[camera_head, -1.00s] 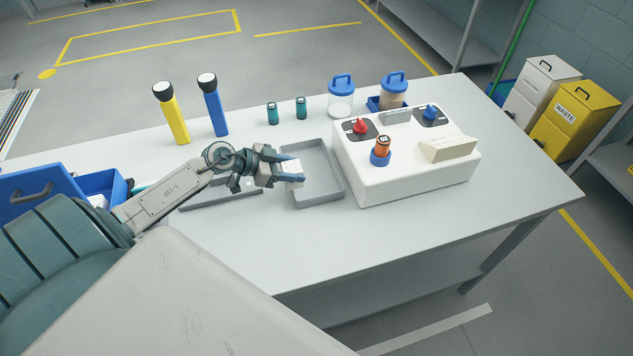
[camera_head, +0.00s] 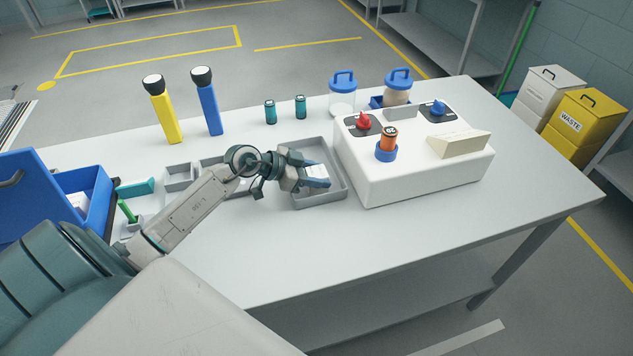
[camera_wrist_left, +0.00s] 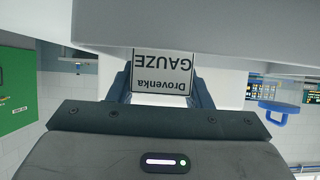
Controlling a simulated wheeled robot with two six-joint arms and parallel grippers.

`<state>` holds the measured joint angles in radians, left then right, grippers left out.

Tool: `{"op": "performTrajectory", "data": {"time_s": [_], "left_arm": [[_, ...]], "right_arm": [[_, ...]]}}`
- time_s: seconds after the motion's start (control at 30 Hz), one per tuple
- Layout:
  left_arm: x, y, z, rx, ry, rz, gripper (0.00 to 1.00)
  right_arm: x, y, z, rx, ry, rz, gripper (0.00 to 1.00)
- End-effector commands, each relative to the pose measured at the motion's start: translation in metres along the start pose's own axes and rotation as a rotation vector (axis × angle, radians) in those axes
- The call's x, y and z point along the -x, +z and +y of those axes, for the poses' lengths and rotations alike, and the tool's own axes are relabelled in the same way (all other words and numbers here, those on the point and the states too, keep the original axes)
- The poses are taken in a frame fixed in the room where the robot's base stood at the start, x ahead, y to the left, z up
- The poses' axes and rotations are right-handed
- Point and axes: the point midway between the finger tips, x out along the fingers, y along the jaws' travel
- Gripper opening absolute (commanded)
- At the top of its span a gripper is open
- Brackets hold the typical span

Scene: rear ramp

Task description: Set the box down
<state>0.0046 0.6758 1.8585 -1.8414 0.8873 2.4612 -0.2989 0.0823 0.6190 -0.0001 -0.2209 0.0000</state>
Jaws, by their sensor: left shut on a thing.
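A small white box (camera_head: 316,171) shows at the fingers of my left gripper (camera_head: 314,180) in the head view. My right gripper is not in view.
Right of the tray stands a white unit (camera_head: 420,178) with red and blue knobs. Behind are teal canisters (camera_head: 270,112), lidded jars (camera_head: 342,90), a yellow torch (camera_head: 162,112) and a blue torch (camera_head: 207,105). A blue bin (camera_head: 98,195) is at left. The front table is clear.

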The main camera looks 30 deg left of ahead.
Motion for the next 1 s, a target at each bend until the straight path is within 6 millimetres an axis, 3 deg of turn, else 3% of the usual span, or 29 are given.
{"op": "performTrajectory", "data": {"time_s": [0.33, 0.37, 0.47, 0.77, 1.0], "left_arm": [[0.0, 0.0, 0.0, 0.0, 0.0, 0.0, 0.22], [-0.001, 0.001, 0.0, 0.0, 0.0, 0.0, 0.47], [-0.001, 0.001, 0.0, -0.001, 0.0, 0.0, 0.67], [0.001, 0.0, 0.0, -0.002, 0.0, -0.001, 0.67], [0.022, 0.002, -0.001, -0.005, -0.001, -0.006, 0.67]], "right_arm": [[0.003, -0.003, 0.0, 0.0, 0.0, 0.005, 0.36], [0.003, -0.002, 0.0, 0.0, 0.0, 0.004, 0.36], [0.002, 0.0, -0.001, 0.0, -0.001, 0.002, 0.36], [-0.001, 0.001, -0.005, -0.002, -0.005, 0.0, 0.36], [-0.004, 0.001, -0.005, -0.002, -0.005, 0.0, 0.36]]}}
